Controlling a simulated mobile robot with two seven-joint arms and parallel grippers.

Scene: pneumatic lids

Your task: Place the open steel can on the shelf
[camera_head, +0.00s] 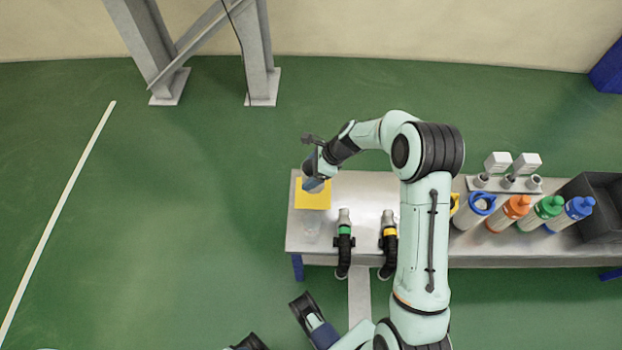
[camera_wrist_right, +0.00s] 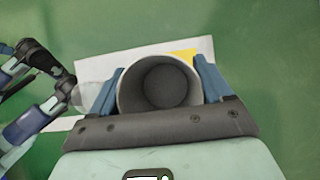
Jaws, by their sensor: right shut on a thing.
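The open steel can (camera_wrist_right: 165,85) is held in my right gripper (camera_wrist_right: 158,88). Its open mouth faces the wrist camera, and its inside looks dark and empty. The blue fingers touch it on both sides. In the head view my right gripper (camera_head: 315,182) is over the left end of a grey metal shelf (camera_head: 365,195), at the yellow square (camera_head: 312,200). There the can is mostly hidden by the gripper, and I cannot tell whether it touches the surface. The yellow square also shows behind the can in the right wrist view (camera_wrist_right: 183,54).
A faint clear object (camera_head: 312,229) is just in front of the yellow square. A green-banded fitting (camera_head: 344,232) and a yellow-banded fitting (camera_head: 388,235) lie to its right. Several coloured-lid bottles (camera_head: 511,212) and a dark bin (camera_head: 592,205) are farther right.

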